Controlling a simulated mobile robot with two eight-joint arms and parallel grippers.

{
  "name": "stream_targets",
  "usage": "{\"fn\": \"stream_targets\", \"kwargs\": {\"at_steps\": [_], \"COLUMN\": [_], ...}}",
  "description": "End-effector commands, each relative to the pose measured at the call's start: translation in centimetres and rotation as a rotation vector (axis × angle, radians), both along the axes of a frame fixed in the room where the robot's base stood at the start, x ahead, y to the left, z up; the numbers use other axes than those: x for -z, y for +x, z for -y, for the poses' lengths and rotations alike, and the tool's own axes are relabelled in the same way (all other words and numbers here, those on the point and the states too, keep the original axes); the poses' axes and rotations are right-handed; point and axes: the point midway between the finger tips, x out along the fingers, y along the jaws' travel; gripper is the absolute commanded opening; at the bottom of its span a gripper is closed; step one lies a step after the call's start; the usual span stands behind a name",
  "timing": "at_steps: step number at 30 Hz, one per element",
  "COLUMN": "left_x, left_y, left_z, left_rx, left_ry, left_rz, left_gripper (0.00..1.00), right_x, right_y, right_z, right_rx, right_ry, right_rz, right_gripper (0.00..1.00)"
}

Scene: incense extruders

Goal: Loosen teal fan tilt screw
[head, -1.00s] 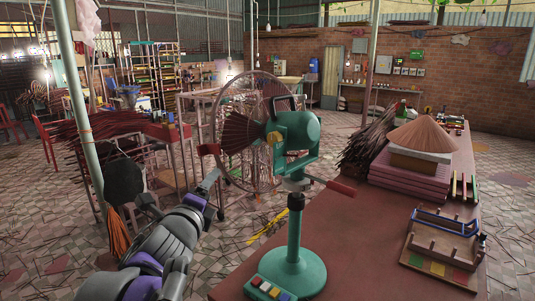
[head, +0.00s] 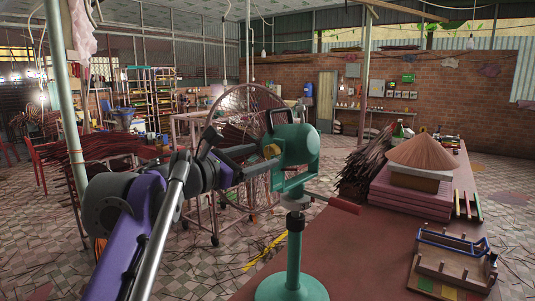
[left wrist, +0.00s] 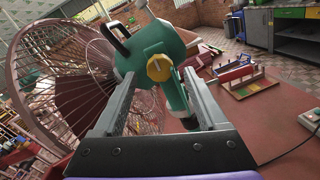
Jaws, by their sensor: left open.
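The teal fan (head: 296,147) stands on a teal post and round base at the table's near left, its round wire cage behind the motor housing. The yellow tilt screw (head: 271,151) is on the side of the housing facing my left arm. My left gripper (head: 252,160) is open and points at the screw from the left. In the left wrist view the yellow screw (left wrist: 159,68) lies between the tips of the two open fingers (left wrist: 158,76). I cannot tell whether the fingers touch it. My right gripper is not in view.
A red-ended lever (head: 344,205) sticks out below the fan head to the right. The red table (head: 350,250) carries a conical hat (head: 425,152) on stacked boxes and a wooden rack (head: 455,260). Bundles of incense sticks stand at the back. The table's middle is clear.

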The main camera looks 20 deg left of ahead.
Motion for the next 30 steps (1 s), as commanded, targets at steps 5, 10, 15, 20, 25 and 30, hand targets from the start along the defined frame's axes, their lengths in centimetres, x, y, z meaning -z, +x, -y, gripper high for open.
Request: {"fn": "stream_targets", "kwargs": {"at_steps": [5, 10, 15, 20, 25, 30], "left_x": [-0.1, 0.0, 0.0, 0.0, 0.0, 0.0], "left_y": [2.2, 3.1, 3.1, 3.1, 3.1, 3.1], "left_z": [1.2, 1.6, 1.6, 1.6, 1.6, 1.6], "left_rx": [0.001, 0.000, -0.001, -0.001, -0.001, -0.001], "left_ry": [-0.001, -0.001, -0.001, -0.002, -0.002, -0.002], "left_rz": [-0.001, 0.000, 0.000, -0.001, -0.001, -0.001], "left_gripper": [0.75, 0.75, 0.75, 0.63, 0.32, 0.01], "right_x": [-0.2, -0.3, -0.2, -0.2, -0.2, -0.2], "right_y": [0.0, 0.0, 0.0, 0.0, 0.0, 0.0], "right_z": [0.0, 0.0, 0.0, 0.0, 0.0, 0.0], "right_rx": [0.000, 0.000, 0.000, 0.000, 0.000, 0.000], "right_ry": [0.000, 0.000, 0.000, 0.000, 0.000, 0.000], "right_rz": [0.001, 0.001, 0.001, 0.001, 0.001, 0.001], "right_gripper": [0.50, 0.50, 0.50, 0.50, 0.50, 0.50]}}
